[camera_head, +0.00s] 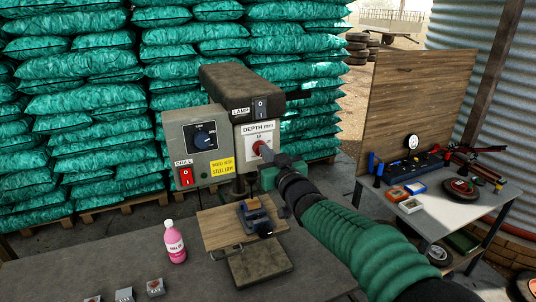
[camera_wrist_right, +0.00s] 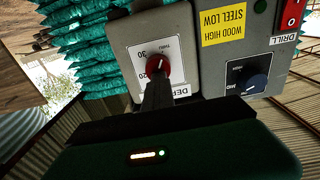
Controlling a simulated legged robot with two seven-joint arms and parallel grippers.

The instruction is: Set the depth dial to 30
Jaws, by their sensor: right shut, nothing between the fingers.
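The depth dial is a red knob (camera_head: 259,147) on a white scale plate (camera_head: 258,133) on the front of the grey drill press head. It also shows in the right wrist view as a red knob (camera_wrist_right: 157,64), upside down, with the marks 30 and 20 beside it. A pale pointer line shows on the knob, but I cannot tell its exact reading. My right gripper (camera_head: 266,152) is shut and empty, its tips at the knob's lower edge. In the wrist view its dark fingers (camera_wrist_right: 157,92) cover part of the plate. I cannot tell whether they touch the knob. My left gripper is not in view.
A control box (camera_head: 201,146) with a black dial (camera_head: 205,137) and red drill switch (camera_head: 186,177) is left of the depth plate. A lamp switch (camera_head: 261,106) is above. A pink bottle (camera_head: 174,242) and vise (camera_head: 257,217) stand below. A side table (camera_head: 440,213) is right.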

